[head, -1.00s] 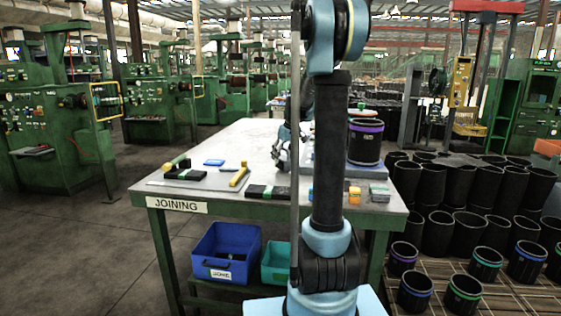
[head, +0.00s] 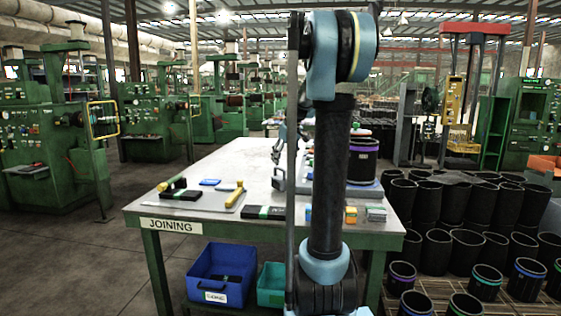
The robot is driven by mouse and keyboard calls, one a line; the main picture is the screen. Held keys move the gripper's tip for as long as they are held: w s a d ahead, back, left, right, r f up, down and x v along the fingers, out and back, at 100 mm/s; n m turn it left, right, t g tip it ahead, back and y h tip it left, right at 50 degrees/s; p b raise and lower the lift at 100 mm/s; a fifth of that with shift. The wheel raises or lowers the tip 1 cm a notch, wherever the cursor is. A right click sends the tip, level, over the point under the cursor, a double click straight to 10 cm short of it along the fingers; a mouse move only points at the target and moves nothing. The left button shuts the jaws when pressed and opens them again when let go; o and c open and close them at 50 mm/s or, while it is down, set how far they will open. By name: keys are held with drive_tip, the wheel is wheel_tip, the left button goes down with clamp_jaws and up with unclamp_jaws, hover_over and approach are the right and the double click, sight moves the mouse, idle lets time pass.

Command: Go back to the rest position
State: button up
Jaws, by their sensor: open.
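My arm stands upright in the middle of the head view and hides part of the table. My gripper (head: 279,166) shows just left of the arm, small and partly hidden, above the table labelled JOINING (head: 270,228). It is open and I see nothing held in it. A black rubber sleeve with a purple band (head: 363,163) stands on the table to the right of the arm, apart from the gripper. Something reddish and white sits at the sleeve's top.
Hand tools (head: 173,186), a yellow-handled tool (head: 236,193) and black-and-green packs lie on the table. Below are a blue bin (head: 222,275) and a teal bin (head: 271,286). Many black sleeves (head: 468,212) crowd the floor at right. The floor at left is clear.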

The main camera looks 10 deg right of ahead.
drive_tip(key=s+f+m, duration=0.1)
drive_tip(key=s+f, duration=0.5)
drive_tip(key=s, duration=0.7)
drive_tip(key=s+a+f+m+g+h, duration=0.1)
drive_tip(key=s+f, duration=0.6)
drive_tip(key=s, duration=0.7)
drive_tip(key=s+a+f+m, duration=0.1)
drive_tip(key=s+f+m, duration=0.2)
drive_tip(key=s+f, duration=0.4)
drive_tip(key=s, duration=0.7)
drive_tip(key=shift+f+g+h, duration=0.25)
drive_tip(key=shift+g+h, duration=0.15)
drive_tip(key=shift+s, duration=0.1)
drive_tip(key=shift+w+d+f, duration=0.1)
drive_tip(key=shift+w+f, duration=0.1)
drive_tip(key=shift+w, duration=0.25)
